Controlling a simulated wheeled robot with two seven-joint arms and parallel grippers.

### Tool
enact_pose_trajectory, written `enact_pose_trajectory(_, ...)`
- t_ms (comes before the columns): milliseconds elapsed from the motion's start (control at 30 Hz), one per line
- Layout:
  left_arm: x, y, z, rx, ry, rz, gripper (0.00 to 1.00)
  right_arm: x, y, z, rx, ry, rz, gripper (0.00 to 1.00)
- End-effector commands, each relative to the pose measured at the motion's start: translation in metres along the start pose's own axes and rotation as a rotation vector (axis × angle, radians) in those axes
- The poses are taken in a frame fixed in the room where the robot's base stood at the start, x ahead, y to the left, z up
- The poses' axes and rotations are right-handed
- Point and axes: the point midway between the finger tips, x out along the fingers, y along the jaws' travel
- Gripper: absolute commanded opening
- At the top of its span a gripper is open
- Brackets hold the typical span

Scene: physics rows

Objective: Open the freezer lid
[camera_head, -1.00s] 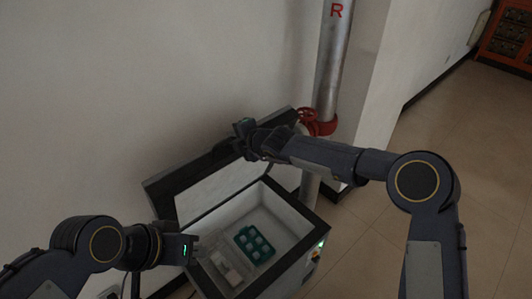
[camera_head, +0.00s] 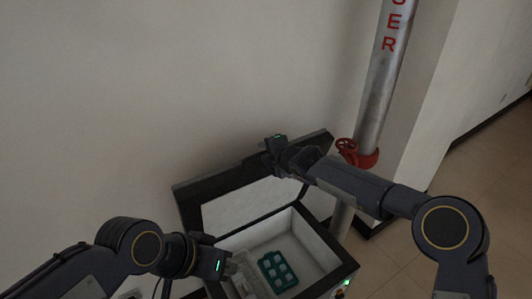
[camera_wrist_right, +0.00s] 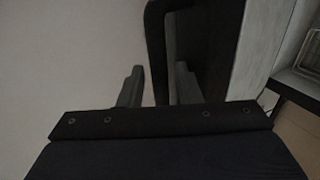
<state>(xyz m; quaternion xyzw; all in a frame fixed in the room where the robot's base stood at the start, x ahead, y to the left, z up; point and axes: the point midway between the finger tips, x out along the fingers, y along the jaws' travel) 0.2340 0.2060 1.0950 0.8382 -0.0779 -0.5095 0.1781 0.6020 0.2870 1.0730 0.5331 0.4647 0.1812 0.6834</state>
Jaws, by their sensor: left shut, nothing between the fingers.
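The freezer is a chest with dark rims (camera_head: 325,243) and a pale inside. Its lid (camera_head: 250,205), dark-framed with a white inner panel, stands raised and tilted back towards the wall. My right gripper (camera_head: 272,145) is at the lid's upper edge, near its right end. In the right wrist view the lid's dark edge (camera_wrist_right: 157,45) passes between the two fingers (camera_wrist_right: 160,88); whether they press on it is unclear. My left gripper (camera_head: 228,266) is shut and empty, over the freezer's left front part.
Inside the freezer lie a teal tray with compartments (camera_head: 277,271) and a pale container beside it, partly hidden by my left gripper. A metal pipe (camera_head: 378,95) with a red valve wheel (camera_head: 347,147) stands behind right. Open floor (camera_head: 480,195) lies to the right.

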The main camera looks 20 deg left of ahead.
Motion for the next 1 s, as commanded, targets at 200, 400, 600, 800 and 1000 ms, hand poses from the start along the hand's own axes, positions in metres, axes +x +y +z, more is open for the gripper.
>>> enact_pose_trajectory(200, 0.003, -0.001, 0.002, 0.0, 0.0, 0.0, 0.0, -0.004, -0.003, -0.001, -0.001, 0.001, -0.003, 0.32)
enact_pose_trajectory(400, 0.014, -0.007, 0.007, 0.0, 0.0, 0.0, 0.0, -0.034, -0.003, 0.001, -0.002, -0.002, 0.0, 0.32)
enact_pose_trajectory(600, 0.021, -0.01, 0.011, 0.0, 0.0, 0.0, 0.0, -0.065, -0.002, 0.001, 0.0, -0.001, 0.0, 0.32)
enact_pose_trajectory(800, 0.023, -0.01, 0.011, 0.0, 0.0, 0.0, 0.0, -0.078, 0.0, 0.0, 0.001, -0.001, 0.001, 0.32)
enact_pose_trajectory(1000, 0.022, -0.01, 0.011, 0.0, 0.0, 0.0, 0.0, -0.079, 0.0, 0.0, 0.001, 0.0, 0.0, 0.32)
